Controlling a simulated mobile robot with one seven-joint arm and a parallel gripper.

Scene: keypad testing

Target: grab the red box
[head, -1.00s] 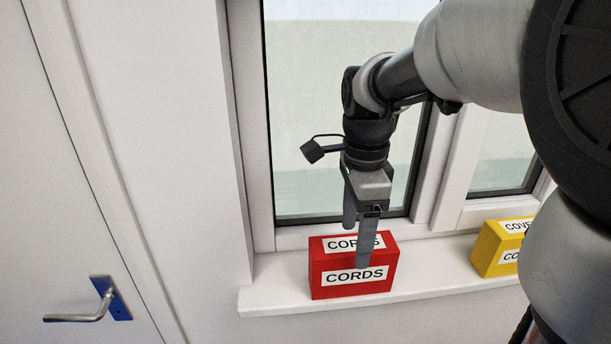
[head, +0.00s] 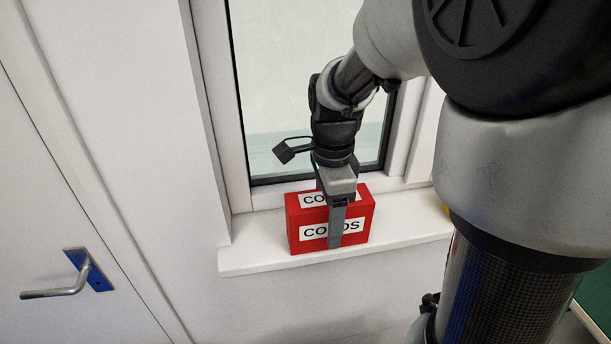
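The red box (head: 298,222), with white CORDS labels on its top and front, stands upright on the white window sill (head: 270,262). My gripper (head: 337,222) points down over the box from above. One grey finger runs down in front of the box's front face and covers part of the label, ending near the box's lower edge. The other finger is hidden, seemingly behind the box. I cannot see whether the fingers press on the box or stand a little apart from it.
The window (head: 290,80) rises behind the sill. A door with a metal handle (head: 58,292) is at the left. A sliver of the yellow box (head: 446,210) shows beside my arm at the right. The sill left of the red box is clear.

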